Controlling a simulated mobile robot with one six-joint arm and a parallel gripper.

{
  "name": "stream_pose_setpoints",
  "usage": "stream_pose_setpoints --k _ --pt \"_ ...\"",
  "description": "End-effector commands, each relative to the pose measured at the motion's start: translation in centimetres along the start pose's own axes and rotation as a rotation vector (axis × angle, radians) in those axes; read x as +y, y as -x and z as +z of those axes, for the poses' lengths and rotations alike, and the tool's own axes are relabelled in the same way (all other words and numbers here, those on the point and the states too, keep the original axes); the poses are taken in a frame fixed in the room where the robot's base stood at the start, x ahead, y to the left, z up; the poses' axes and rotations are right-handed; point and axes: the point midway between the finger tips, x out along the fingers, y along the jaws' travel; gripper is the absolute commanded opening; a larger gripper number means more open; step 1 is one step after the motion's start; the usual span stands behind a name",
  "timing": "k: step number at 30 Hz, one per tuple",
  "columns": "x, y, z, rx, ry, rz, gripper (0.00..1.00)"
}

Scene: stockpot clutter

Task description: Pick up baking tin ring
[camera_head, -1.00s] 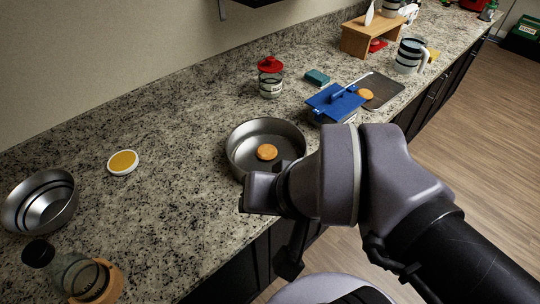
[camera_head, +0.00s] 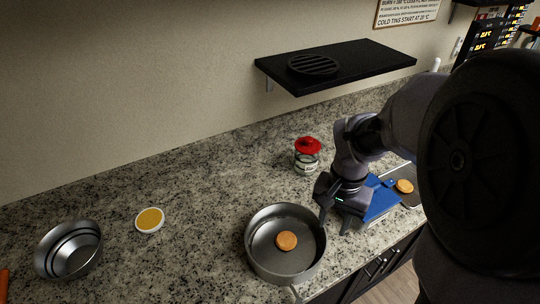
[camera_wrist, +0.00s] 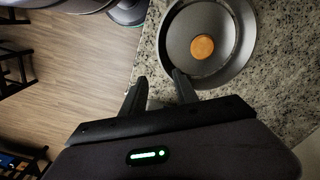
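A round grey metal baking tin (camera_head: 284,264) with a raised wall stands on the speckled counter, and a round orange-brown biscuit (camera_head: 287,240) lies inside it. I take this tin for the baking tin ring; I cannot tell whether its wall is a separate ring. In the wrist view the tin (camera_wrist: 181,38) is at the upper right, just beyond the right fingertip. My gripper (camera_head: 336,222) points down beside the tin's right rim in the head view. Its fingers are apart with nothing between them in the wrist view (camera_wrist: 158,80).
A blue-lidded container (camera_head: 381,201) stands right of the tin, partly behind my gripper. A red-lidded jar (camera_head: 307,158) stands behind. A metal bowl (camera_head: 68,250) and a yellow-topped white dish (camera_head: 150,220) are at the left. A black shelf (camera_head: 335,68) hangs above.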

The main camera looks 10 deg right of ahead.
Motion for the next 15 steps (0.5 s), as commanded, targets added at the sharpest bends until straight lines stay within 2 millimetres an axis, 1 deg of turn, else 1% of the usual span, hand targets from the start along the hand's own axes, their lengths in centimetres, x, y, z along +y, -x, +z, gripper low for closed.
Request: stream_pose_setpoints --k 1,3,6,9,13,15 --pt "0.0 -2.3 0.1 -0.004 0.002 0.002 0.36" --pt "0.0 -4.6 0.2 -0.004 0.002 0.001 0.36" --pt "0.0 -7.5 0.2 -0.004 0.002 0.001 0.36" --pt "0.0 -9.5 0.2 -0.002 0.002 0.0 0.36" --pt "-0.1 -10.7 0.2 -0.001 0.002 -0.001 0.36" --pt "-0.1 -12.2 0.3 -0.002 0.003 -0.001 0.36"
